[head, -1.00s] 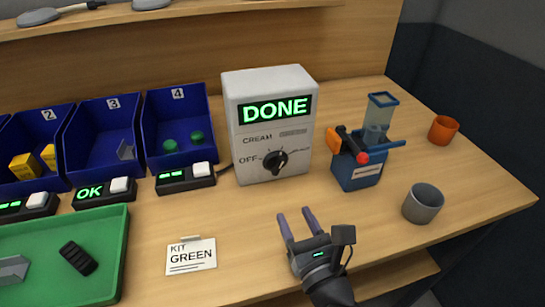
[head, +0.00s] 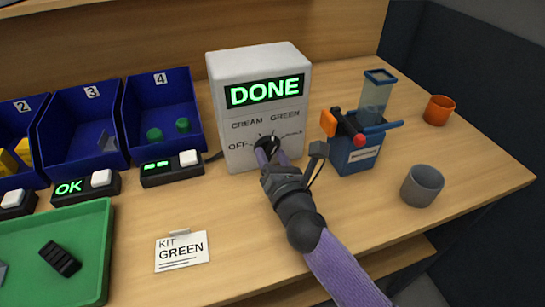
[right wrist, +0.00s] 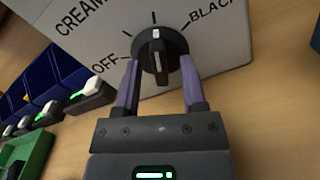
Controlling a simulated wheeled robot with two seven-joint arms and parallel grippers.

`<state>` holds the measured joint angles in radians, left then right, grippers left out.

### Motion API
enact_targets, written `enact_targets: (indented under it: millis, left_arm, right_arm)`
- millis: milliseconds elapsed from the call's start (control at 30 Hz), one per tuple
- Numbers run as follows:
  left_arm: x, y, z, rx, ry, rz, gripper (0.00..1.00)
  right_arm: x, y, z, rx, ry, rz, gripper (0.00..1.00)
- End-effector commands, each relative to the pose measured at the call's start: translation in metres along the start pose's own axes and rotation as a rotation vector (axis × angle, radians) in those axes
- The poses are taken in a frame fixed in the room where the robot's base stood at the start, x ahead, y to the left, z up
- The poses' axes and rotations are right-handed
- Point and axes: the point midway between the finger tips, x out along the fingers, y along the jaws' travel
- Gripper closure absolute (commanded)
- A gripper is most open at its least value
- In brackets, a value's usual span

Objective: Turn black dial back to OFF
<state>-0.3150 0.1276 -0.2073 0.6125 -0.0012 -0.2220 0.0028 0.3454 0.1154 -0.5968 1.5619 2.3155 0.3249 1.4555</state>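The black dial (right wrist: 158,58) is on the front of a white box (head: 237,108) whose screen reads DONE. In the right wrist view its white mark points up, away from the OFF label (right wrist: 105,65) at its left. My right gripper (right wrist: 158,75) is open, with one purple finger on each side of the dial; I cannot tell whether either finger touches it. In the head view my right gripper (head: 269,156) partly covers the dial. My left gripper is not in view.
A blue dispenser (head: 358,153) with an orange-and-black lever stands close right of the box. A grey cup (head: 422,186) and an orange cup (head: 438,110) are farther right. Blue bins (head: 163,112), button boxes (head: 172,170), a green tray (head: 95,225) and a KIT GREEN card (head: 182,250) are left.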

Motion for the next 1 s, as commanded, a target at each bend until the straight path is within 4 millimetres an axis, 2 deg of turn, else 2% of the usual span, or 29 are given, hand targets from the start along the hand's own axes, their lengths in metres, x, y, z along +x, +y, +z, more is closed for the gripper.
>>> enact_targets:
  millis: [33, 233, 667, 1000]
  left_arm:
    - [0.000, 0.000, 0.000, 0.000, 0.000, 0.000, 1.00]
    - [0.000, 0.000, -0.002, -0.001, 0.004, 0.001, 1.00]
    - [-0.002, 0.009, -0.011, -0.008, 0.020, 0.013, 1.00]
    - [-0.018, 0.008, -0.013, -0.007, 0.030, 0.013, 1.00]
  right_arm:
    - [0.000, 0.000, 0.000, 0.000, 0.000, 0.000, 0.58]
    - [0.000, 0.000, 0.000, -0.001, 0.000, 0.000, 1.00]
    - [-0.001, 0.000, 0.000, -0.027, 0.000, 0.000, 1.00]
    - [-0.001, 0.000, 0.002, -0.240, 0.002, -0.001, 1.00]
